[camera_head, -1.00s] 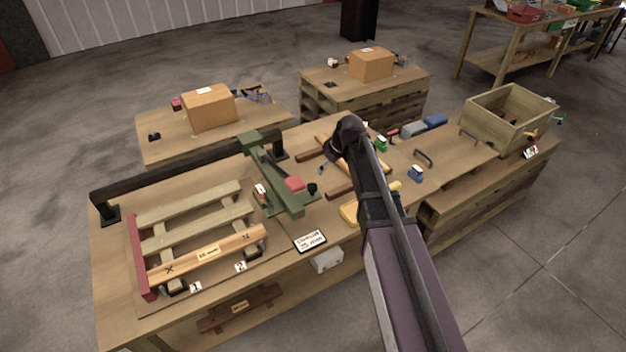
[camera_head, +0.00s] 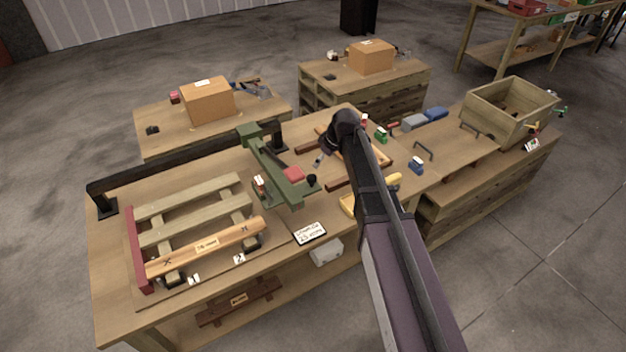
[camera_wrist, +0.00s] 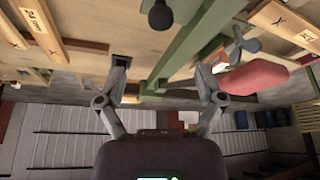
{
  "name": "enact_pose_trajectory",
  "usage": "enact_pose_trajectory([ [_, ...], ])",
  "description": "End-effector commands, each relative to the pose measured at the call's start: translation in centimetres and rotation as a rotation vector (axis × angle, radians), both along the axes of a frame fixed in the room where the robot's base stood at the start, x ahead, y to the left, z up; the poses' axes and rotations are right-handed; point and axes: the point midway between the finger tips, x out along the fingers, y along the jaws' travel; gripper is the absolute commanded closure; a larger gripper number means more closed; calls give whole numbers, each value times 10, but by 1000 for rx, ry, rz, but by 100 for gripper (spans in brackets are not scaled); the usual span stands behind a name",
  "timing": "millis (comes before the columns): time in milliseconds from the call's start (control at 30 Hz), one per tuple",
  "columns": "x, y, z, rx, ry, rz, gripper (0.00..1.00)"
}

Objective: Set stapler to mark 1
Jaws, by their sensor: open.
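What I take to be the stapler is a green arm (camera_head: 270,170) set across a black rail (camera_head: 185,162), with a red pad (camera_head: 293,174) and a black knob (camera_head: 311,180). Tag 1 (camera_head: 194,279) and tag 2 (camera_head: 239,259) lie at the front edge of the wooden frame, left of the green arm. My gripper (camera_wrist: 167,92) is open and empty; in the wrist view the green arm (camera_wrist: 188,48) passes behind the space between its fingers, with the red pad (camera_wrist: 252,77) beside the right finger. In the head view my arm partly hides it; contact cannot be told.
A slatted wooden frame (camera_head: 190,211) fills the left of the bench. A lettered card (camera_head: 310,233) lies at the front edge. A yellow object (camera_head: 349,205) and a blue item (camera_head: 416,166) lie near my arm. A wooden crate (camera_head: 508,112) stands at the right.

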Motion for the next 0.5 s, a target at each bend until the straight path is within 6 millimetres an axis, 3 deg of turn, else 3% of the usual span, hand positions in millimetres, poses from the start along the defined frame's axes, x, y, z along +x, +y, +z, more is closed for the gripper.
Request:
enact_pose_trajectory([
  [500, 10, 14, -44, 0, 0, 0, 13],
])
